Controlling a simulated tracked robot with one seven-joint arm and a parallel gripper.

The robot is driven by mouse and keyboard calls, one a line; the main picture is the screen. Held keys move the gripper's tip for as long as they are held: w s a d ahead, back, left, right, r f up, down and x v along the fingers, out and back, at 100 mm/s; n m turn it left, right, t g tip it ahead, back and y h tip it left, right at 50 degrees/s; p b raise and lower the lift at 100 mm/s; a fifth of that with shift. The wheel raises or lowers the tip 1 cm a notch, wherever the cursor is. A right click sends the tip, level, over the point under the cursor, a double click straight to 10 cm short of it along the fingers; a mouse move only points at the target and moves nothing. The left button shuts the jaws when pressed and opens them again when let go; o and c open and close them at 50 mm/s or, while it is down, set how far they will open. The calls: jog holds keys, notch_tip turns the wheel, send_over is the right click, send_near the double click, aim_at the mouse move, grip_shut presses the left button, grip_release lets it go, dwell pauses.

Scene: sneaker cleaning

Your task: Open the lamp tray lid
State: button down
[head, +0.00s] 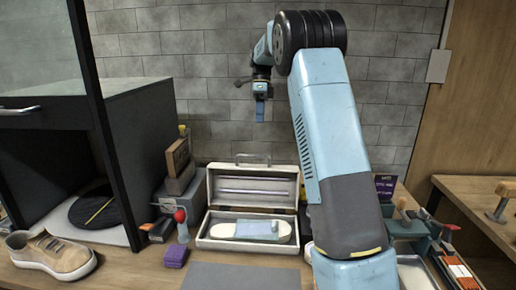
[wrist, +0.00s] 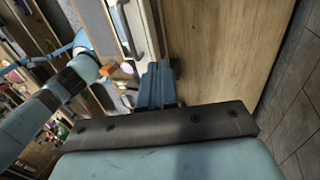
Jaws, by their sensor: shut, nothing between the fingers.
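The lamp tray (head: 247,245) is a pale box on the table, in the middle of the head view. Its lid (head: 253,199) stands raised at the back, with light tubes across its inner side and a metal handle (head: 253,156) at its top edge. A pale sole-shaped piece (head: 238,231) with a blue patch lies in the tray. My gripper (head: 260,118) hangs above and behind the lid, clear of it, with its fingers together and empty. The closed blue fingers also show in the wrist view (wrist: 156,85).
A sneaker (head: 52,256) and a dark cabinet (head: 60,140) are at the left. A purple block (head: 175,256) and a red-topped tool (head: 181,222) stand left of the tray. A grey mat (head: 240,277) lies in front. A brick wall is behind.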

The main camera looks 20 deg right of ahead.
jog(key=s+a+f, duration=0.3)
jog(key=s+f, duration=0.4)
jog(key=f, duration=0.2)
dwell(0.4)
jog(key=shift+f, duration=0.1)
